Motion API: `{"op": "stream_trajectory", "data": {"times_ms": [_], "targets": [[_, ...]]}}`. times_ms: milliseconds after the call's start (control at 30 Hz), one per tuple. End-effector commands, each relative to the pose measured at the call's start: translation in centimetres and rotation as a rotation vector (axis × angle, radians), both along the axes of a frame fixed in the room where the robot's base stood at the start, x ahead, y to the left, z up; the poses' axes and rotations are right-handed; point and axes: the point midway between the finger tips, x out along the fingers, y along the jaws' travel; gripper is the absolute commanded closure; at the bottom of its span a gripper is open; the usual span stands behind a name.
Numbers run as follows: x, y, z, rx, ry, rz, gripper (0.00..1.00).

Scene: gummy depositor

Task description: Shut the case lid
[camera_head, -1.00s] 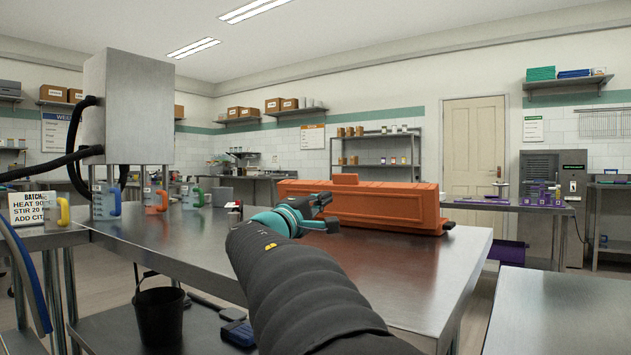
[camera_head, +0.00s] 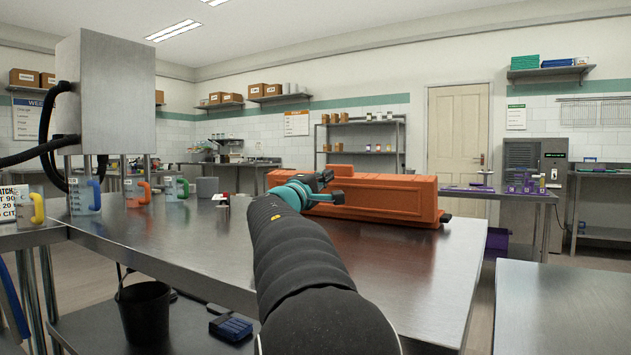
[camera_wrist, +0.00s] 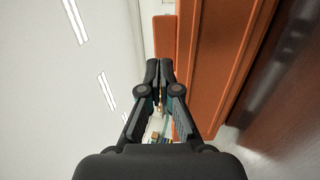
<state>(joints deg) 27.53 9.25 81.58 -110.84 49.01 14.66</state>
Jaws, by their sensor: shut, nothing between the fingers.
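The long orange case (camera_head: 395,203) lies on the steel table, with a raised block (camera_head: 338,168) on its top edge. From the head view its lid looks down or nearly so; I cannot tell whether it is fully closed. My gripper (camera_head: 330,184) is shut and empty, in front of the left part of the case in the head view and hiding some of its face. In the wrist view, the closed fingertips (camera_wrist: 160,70) are beside the orange case (camera_wrist: 215,55), overlapping its edge; whether they touch it is unclear.
The steel table (camera_head: 420,262) is clear in front of the case. Several jugs with coloured handles, one orange (camera_head: 137,192), stand at left below a metal box machine (camera_head: 105,95). A black bucket (camera_head: 146,310) sits below the table. Another steel table (camera_head: 560,305) is at right.

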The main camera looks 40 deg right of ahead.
Motion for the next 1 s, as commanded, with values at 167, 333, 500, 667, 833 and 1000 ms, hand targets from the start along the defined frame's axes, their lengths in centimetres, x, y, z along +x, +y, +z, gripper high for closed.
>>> {"op": "stream_trajectory", "data": {"times_ms": [167, 333, 500, 667, 833, 1000], "targets": [[0.6, -2.5, 0.8, 0.000, 0.001, -0.001, 1.00], [1.0, -3.7, 1.1, 0.000, 0.001, -0.001, 1.00], [1.1, -4.1, 1.2, 0.000, 0.000, -0.001, 1.00], [1.1, -4.0, 1.1, 0.000, 0.000, 0.000, 1.00], [1.0, -4.2, 1.2, 0.003, 0.001, -0.002, 1.00], [0.5, -5.2, 1.8, 0.024, 0.008, -0.016, 1.00]]}}
